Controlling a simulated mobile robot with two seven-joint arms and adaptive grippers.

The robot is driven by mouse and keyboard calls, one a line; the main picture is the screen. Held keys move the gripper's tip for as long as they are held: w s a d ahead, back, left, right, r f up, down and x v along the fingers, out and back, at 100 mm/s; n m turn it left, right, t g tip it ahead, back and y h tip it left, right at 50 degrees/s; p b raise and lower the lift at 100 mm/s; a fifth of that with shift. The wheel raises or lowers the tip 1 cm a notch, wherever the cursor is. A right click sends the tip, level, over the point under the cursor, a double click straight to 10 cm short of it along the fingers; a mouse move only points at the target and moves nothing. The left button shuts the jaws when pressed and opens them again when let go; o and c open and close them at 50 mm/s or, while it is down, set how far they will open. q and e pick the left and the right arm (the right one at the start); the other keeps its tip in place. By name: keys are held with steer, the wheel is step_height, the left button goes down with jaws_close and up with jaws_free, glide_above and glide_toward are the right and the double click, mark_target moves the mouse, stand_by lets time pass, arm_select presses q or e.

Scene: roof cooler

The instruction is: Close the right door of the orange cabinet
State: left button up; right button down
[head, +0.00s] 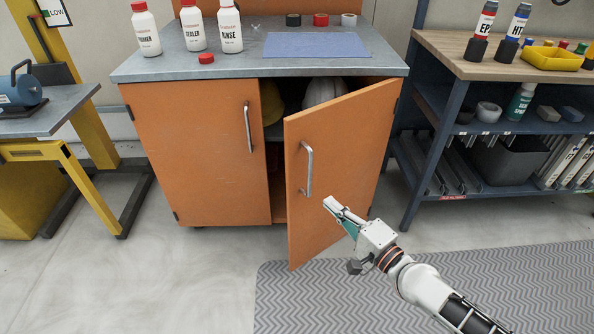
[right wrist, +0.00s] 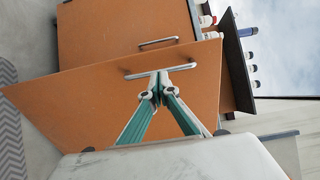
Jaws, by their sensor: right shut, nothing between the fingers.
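The orange cabinet's right door (head: 335,150) stands ajar, swung out toward me from its right-hand hinges. Its metal handle (head: 308,170) is on the outer face near the free edge. The left door (head: 195,150) is shut. My right gripper (head: 328,203) is shut and empty, in front of the right door's outer face, a little below and right of the handle. In the right wrist view, the right door (right wrist: 90,100) fills the middle and the fingers reach toward its handle (right wrist: 160,70); contact is unclear. My left gripper is not in view.
Several bottles (head: 195,28) stand on the grey cabinet top (head: 135,68). Inside, a yellow and a whitish item show through the gap. A shelf unit (head: 432,120) stands to the right, a yellow-framed bench (head: 60,125) to the left. A grey patterned mat (head: 530,280) lies on the floor.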

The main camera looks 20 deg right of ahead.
mark_target(294, 169)
steer(key=x, duration=1.2)
steer(key=shift+w+f, duration=0.1)
steer(key=shift+w, duration=0.3)
steer(key=shift+w+a, duration=0.2)
steer(key=shift+w, duration=0.3)
steer(key=shift+w, duration=0.1)
